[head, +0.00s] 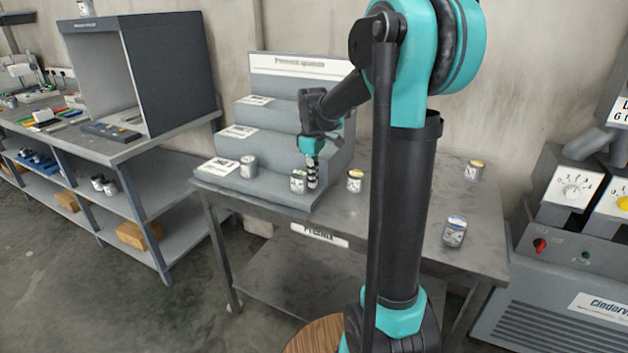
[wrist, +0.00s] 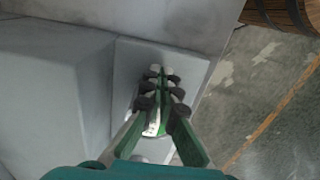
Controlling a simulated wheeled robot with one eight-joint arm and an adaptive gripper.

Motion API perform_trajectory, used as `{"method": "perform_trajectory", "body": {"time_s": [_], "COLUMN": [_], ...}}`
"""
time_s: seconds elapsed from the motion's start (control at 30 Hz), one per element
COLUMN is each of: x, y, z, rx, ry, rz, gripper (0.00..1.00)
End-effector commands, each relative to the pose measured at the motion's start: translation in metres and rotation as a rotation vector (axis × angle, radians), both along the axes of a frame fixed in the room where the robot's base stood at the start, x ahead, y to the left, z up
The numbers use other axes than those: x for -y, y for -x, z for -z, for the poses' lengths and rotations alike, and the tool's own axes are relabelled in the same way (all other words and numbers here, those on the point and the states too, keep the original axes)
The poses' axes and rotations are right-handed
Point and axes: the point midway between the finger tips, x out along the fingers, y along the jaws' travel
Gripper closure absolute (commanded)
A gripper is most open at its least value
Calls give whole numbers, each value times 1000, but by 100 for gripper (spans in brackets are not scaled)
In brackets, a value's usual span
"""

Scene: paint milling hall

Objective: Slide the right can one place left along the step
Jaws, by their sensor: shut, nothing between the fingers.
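A stepped grey rack stands on the table, and its lowest step (head: 270,187) bears two small cans. The left can (head: 248,166) is grey with a pale label. In the wrist view my gripper (wrist: 158,85) partly hides the right can (wrist: 153,126), whose label shows between the finger links.
White cards lie at the left of the steps. The step between the two cans is clear.

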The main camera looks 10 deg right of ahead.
Motion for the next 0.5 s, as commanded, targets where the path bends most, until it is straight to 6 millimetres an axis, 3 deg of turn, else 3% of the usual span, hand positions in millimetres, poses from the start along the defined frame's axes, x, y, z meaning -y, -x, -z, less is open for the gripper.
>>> {"method": "perform_trajectory", "body": {"time_s": [0.3,0.5], "x": [-55,-80], "y": [-39,-57], "z": [0,0], "rx": [0,0], "ry": [0,0], "rz": [-6,-2], "gripper": [100,100]}}
